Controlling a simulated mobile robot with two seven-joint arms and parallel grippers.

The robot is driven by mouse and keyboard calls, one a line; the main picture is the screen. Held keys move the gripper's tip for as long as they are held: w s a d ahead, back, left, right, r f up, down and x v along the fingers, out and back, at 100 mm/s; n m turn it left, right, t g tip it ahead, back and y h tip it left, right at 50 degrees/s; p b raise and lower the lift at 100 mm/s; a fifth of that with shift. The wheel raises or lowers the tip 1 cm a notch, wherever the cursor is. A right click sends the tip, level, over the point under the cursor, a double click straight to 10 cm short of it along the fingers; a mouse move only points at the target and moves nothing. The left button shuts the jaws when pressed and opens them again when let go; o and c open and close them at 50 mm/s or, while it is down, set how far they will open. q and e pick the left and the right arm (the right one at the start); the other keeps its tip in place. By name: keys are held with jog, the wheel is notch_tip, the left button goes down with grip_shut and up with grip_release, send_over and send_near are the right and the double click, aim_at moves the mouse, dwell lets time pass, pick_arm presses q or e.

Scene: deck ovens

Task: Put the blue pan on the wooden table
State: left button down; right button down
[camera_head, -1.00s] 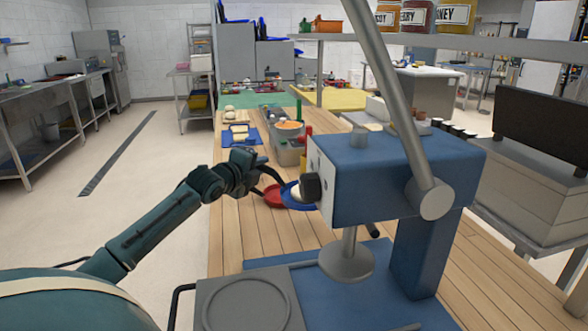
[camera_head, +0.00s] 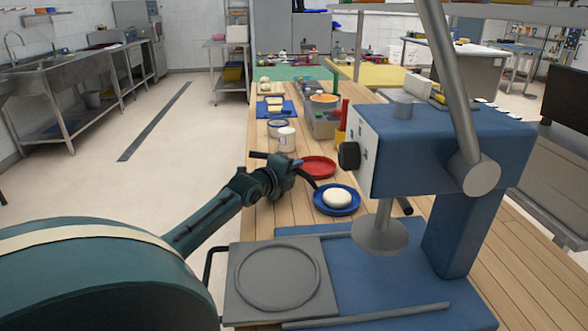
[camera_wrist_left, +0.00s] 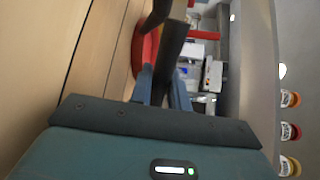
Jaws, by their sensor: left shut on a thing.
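The blue pan (camera_head: 351,207) holds a round white piece of food (camera_head: 337,198). It appears over the wooden table (camera_head: 300,222), just in front of a red pan (camera_head: 321,175) and left of the blue machine. My left gripper (camera_head: 300,170) is shut on the blue pan's black handle, up and left of the pan. In the left wrist view the dark handle (camera_wrist_left: 171,50) sits between the fingers (camera_wrist_left: 163,88), with the red pan (camera_wrist_left: 139,52) beside it. I cannot tell whether the blue pan touches the tabletop. My right gripper is not in view.
A blue machine (camera_head: 440,150) with a slanted grey bar stands at the right, close to the pan. A grey plate (camera_head: 275,277) lies in front. White cups (camera_head: 286,139), containers and a blue tray (camera_head: 287,108) occupy the table farther back. A narrow strip of bare wood lies around the pans.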

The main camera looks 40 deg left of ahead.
pick_arm(q)
jog(key=c, duration=1.3)
grip_release()
jog(key=shift+c, duration=0.2)
jog(key=shift+r, duration=0.15)
jog(key=p+v, duration=0.1)
jog(key=v, duration=1.1)
